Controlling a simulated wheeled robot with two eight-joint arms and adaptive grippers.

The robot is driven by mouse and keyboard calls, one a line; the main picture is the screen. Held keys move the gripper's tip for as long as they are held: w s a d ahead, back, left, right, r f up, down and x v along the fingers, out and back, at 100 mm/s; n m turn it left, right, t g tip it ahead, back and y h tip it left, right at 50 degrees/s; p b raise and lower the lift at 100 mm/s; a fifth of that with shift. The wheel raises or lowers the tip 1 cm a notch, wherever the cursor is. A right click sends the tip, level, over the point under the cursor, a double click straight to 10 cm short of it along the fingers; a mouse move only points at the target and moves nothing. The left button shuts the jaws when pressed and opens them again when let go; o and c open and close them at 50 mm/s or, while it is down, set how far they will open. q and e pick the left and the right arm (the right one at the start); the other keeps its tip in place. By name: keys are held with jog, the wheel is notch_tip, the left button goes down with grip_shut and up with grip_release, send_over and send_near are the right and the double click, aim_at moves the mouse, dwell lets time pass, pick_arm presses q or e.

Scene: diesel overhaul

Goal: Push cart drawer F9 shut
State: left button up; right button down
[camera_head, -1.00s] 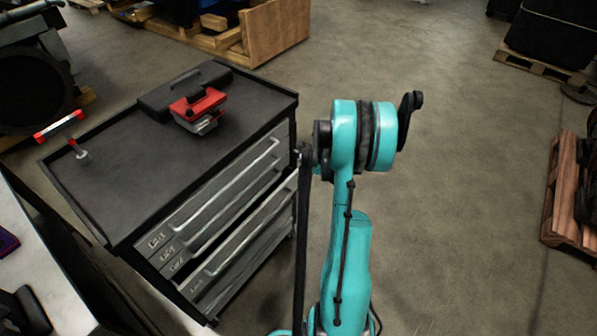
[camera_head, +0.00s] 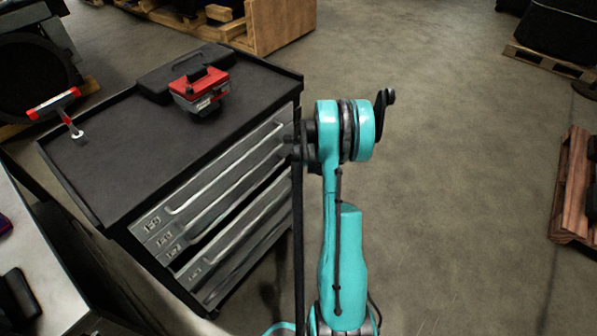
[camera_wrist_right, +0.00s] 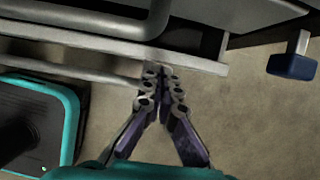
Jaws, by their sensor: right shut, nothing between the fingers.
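The dark tool cart (camera_head: 100,165) stands left of centre in the head view, its grey drawer fronts facing right and toward me. The drawer labels are too small to read surely, so I cannot tell which is F9. A lower drawer (camera_head: 215,262) shows under a dark gap; how far it stands out is unclear. My right arm is beside the cart front, its gripper hidden there. In the right wrist view my right gripper (camera_wrist_right: 163,76) is shut and empty, its tips at the lower edge of a pale drawer front (camera_wrist_right: 95,47); contact is unclear. My left gripper is out of view.
A pale worktop (camera_head: 40,270) is at the lower left. Pallets stand at the right edge. The floor right of my arm is clear.

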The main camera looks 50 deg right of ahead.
aim_at(290, 169)
jog(key=shift+w+a, duration=0.1)
jog(key=shift+w, duration=1.45)
jog(key=shift+s, duration=0.2)
